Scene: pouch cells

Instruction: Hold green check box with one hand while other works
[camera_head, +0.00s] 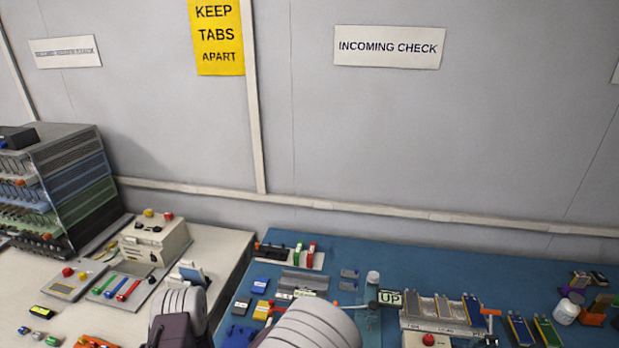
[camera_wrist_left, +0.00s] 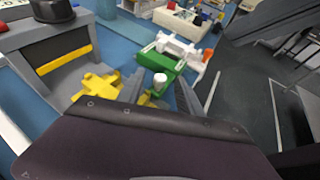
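In the left wrist view, a green box-like piece (camera_wrist_left: 160,62) lies on the blue surface near the top middle, beside a white frame-like part; I cannot tell for certain that it is the green check box. My left gripper (camera_wrist_left: 162,84) has its two grey fingers apart. A smaller green part with a white cap (camera_wrist_left: 159,84) shows between them, and contact cannot be made out. In the head view only rounded links of my arms show at the bottom edge. They hide part of the blue mat, and my right gripper is not seen.
The blue mat (camera_head: 440,262) carries a tray of cells (camera_head: 440,312), an "UP" sign (camera_head: 389,297), a clear bottle (camera_head: 372,284) and a white jar (camera_head: 566,311). A stacked rack (camera_head: 75,185) and a cream device (camera_head: 155,238) stand at left. The mat's back middle is clear.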

